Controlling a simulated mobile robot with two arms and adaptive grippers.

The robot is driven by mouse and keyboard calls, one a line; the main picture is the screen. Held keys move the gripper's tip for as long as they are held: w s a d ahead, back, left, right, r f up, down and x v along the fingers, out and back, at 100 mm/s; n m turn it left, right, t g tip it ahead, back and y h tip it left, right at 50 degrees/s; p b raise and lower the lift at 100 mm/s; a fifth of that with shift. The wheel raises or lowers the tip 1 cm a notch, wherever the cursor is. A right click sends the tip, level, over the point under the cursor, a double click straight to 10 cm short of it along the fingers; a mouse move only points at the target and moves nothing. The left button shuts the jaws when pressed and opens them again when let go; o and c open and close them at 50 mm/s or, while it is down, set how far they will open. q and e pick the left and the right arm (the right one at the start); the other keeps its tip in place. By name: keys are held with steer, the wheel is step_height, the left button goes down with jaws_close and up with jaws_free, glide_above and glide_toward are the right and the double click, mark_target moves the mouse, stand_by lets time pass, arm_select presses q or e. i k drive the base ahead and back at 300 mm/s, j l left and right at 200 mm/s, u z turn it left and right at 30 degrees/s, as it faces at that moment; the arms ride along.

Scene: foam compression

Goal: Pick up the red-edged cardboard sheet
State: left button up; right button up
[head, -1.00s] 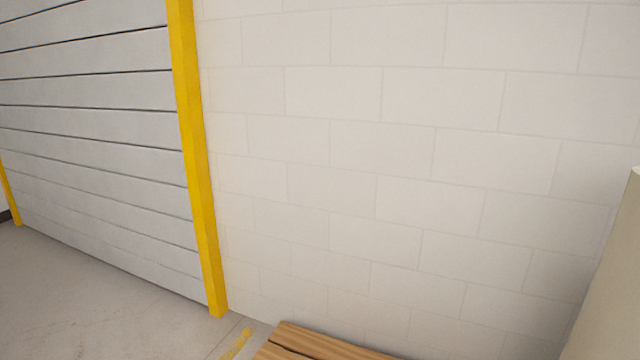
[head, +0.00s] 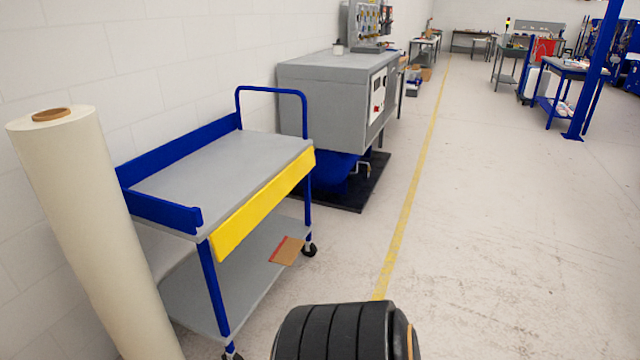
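A small brown cardboard sheet (head: 289,251) with a red left edge shows low at the right end of the blue and grey cart. It appears to lie at the edge of the cart's lower shelf (head: 215,290), partly past it; the exact contact is hard to tell. A ribbed black part of my own body fills the bottom middle of the view. Neither of my grippers is in view.
The cart's top (head: 215,175) is bare, with a yellow front panel (head: 262,205). A tall cream roll (head: 85,230) stands left of it. A grey machine (head: 335,95) stands behind. Open floor (head: 500,230) lies to the right, past a yellow line.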

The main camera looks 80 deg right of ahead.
mark_target(287, 251)
steer(key=z, duration=2.3)
steer(key=i+l+u, duration=0.1)
steer(key=u, duration=0.25)
steer(key=i+l+u, duration=0.1)
steer(key=u, duration=0.25)
steer(key=l+u, duration=0.15)
steer(key=u, duration=0.2)
steer(key=i, duration=0.05)
